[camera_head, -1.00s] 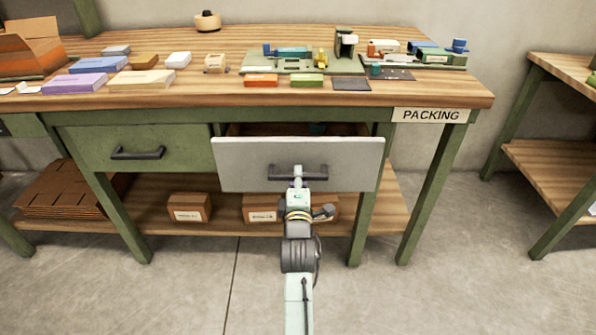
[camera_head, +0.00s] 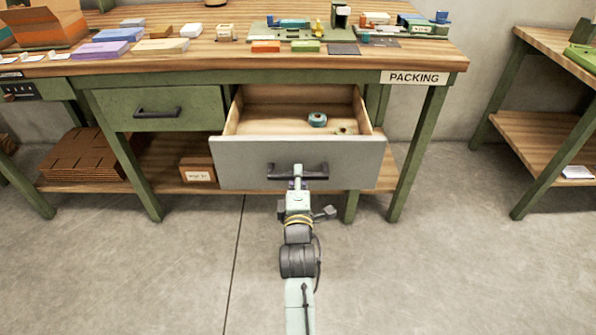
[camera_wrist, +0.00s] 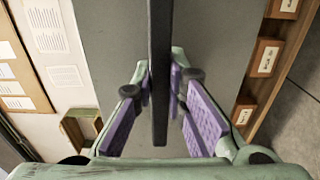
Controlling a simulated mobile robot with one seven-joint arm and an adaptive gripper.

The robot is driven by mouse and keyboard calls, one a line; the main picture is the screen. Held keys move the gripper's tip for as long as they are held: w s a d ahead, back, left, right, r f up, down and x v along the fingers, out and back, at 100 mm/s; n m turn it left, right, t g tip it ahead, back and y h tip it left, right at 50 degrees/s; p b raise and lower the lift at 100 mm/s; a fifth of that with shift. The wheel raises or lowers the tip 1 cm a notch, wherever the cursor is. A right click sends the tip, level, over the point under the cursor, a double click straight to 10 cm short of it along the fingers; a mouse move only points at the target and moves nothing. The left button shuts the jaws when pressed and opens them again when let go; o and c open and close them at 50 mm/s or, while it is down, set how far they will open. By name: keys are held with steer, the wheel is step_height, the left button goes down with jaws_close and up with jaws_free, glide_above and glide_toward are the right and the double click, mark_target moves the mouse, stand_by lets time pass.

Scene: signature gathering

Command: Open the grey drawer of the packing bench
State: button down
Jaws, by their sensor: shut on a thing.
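The grey drawer (camera_head: 238,167) of the packing bench (camera_head: 440,66) is pulled well out in the head view, showing its pale wooden inside. A teal roll (camera_head: 317,119) and a small yellowish item (camera_head: 345,131) lie in it. My gripper (camera_head: 297,178) is at the dark bar handle (camera_head: 318,171) on the drawer front. In the wrist view, the handle (camera_wrist: 160,70) runs between the two purple-padded fingers of my gripper (camera_wrist: 170,100), which is shut on it. The grey front (camera_wrist: 115,40) fills the middle behind.
A green drawer (camera_head: 190,100) to the left is shut. Cartons (camera_head: 197,169) and flat brown cardboard (camera_head: 85,155) sit on the lower shelf. The benchtop holds several small boxes and fixtures. Another bench (camera_head: 540,130) stands at the right. The floor (camera_head: 180,270) in front is clear.

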steer(key=shift+s, duration=0.3)
steer(key=c, duration=1.6)
jaws_free()
